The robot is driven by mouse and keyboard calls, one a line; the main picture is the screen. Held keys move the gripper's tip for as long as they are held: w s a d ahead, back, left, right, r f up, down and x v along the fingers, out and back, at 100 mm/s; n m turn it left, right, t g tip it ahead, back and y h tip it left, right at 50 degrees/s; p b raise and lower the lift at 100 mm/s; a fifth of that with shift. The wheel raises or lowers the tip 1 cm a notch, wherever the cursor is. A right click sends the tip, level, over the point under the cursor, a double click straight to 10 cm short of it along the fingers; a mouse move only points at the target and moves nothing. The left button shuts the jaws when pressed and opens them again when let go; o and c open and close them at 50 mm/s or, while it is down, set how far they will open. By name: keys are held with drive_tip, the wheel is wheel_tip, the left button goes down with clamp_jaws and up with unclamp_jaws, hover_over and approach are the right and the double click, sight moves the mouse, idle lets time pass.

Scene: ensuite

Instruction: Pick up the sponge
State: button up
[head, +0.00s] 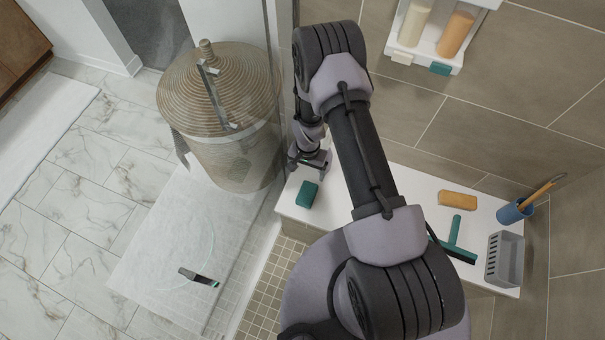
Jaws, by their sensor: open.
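Two blocks on the white bench could be the sponge. A dark green block (307,194) lies near the bench's left end. A tan-orange block (458,200) lies toward the right, near the wall. I cannot tell from their look alone which is the sponge. My gripper (313,165) is open and empty, just above and behind the green block in the picture and apart from it. The fingertips are small and partly hidden by my own wrist. My arm covers the middle of the bench.
The white bench (410,180) also holds a green squeegee (455,238), a grey basket (505,259) and a blue cup (513,211) with a brush. A wall shelf (428,48) holds bottles. A lidded wicker hamper (225,110) stands left, behind glass.

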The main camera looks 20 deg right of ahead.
sight(307, 193)
drive_tip(key=f+b, duration=0.1)
drive_tip(key=f, duration=0.3)
drive_tip(key=f+b, duration=0.2)
drive_tip(key=f, duration=0.2)
drive_tip(key=f+b, duration=0.1)
drive_tip(key=f, duration=0.4)
drive_tip(key=shift+s+b, duration=0.3)
drive_tip(key=shift+b, duration=0.05)
wheel_tip(307, 193, down, 5)
drive_tip(key=b, duration=0.2)
drive_tip(key=shift+s+b, duration=0.15)
drive_tip(key=shift+b, duration=0.2)
drive_tip(key=shift+r, duration=0.1)
drive_tip(key=shift+c, duration=0.3)
drive_tip(key=c, duration=1.5)
drive_tip(key=shift+r+p, duration=0.45)
drive_tip(key=shift+r, duration=0.05)
drive_tip(key=r+p, duration=0.1)
drive_tip(key=s+r+p, duration=0.1)
drive_tip(key=r, duration=0.1)
drive_tip(key=shift+d, duration=0.1)
drive_tip(key=s+p, duration=0.1)
drive_tip(key=s, duration=0.4)
drive_tip(key=s+d+p, duration=0.1)
drive_tip(key=s+p, duration=0.1)
drive_tip(key=s, duration=0.3)
drive_tip(key=s+d+r+p, duration=0.1)
drive_tip(key=s, duration=0.4)
